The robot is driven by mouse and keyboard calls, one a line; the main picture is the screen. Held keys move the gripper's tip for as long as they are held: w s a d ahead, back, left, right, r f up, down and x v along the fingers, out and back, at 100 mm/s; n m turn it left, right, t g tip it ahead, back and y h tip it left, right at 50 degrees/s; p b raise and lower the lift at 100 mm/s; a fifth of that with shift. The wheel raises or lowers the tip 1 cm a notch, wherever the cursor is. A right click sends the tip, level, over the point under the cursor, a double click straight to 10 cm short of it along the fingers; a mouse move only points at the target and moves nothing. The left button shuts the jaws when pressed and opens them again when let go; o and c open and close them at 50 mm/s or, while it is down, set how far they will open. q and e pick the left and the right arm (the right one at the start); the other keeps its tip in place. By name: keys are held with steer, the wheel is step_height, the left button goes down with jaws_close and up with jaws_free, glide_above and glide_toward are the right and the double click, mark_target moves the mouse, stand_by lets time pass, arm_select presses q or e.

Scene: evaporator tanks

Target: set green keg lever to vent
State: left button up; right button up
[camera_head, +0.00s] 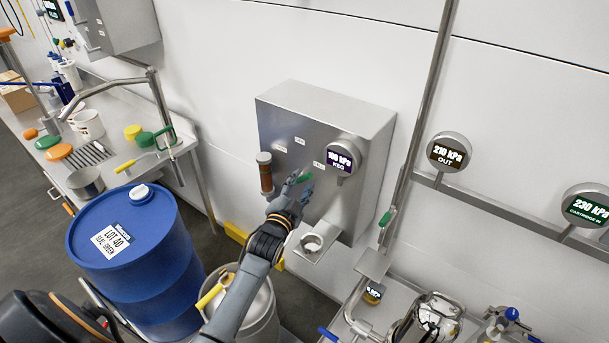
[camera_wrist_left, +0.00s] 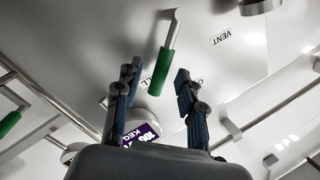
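The green keg lever (camera_head: 304,178) is on the front of a steel wall box (camera_head: 328,110), below and left of the round KEG gauge (camera_head: 343,156). In the left wrist view the lever's green grip (camera_wrist_left: 161,72) hangs from a metal stem. My left gripper (camera_head: 291,190) is at the lever. In the left wrist view its fingers (camera_wrist_left: 157,84) are apart, one on each side of the green grip, with gaps showing. A VENT label (camera_wrist_left: 228,39) is to the right of the stem there. Another label is partly hidden by the fingers. My right gripper is not in view.
A blue drum (camera_head: 137,262) and a steel keg (camera_head: 255,300) stand below left. Pipes (camera_head: 415,130) rise on the right.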

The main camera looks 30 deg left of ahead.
arm_select(q)
steer(key=shift+w+r, duration=0.1)
steer(key=shift+w, duration=0.55)
steer(key=shift+w+a, duration=0.1)
steer(key=shift+w, duration=0.2)
steer(key=shift+w+a, duration=0.1)
steer(key=shift+w, duration=0.35)
jaws_close()
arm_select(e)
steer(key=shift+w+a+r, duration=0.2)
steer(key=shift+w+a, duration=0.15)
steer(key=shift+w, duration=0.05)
